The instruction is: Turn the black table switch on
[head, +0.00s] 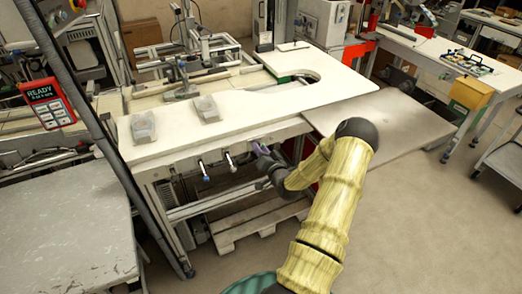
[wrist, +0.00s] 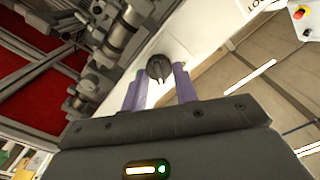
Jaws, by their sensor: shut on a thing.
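The black table switch (wrist: 159,68) is a round black knob with a raised grip ridge, mounted on the white front face of the table. It sits between the tips of my gripper's purple fingers in the wrist view (wrist: 160,80). The fingers are shut on it, one on each side. In the head view my gripper (head: 259,150) is at the front edge of the white table (head: 240,118), reached from the right. There the switch is hidden behind my gripper. I cannot tell from the knob whether it is on or off.
Two clear grey boxes (head: 143,126) stand on the table's left part. A wooden pallet (head: 255,222) lies below. A red READY panel (head: 48,103) is at the left.

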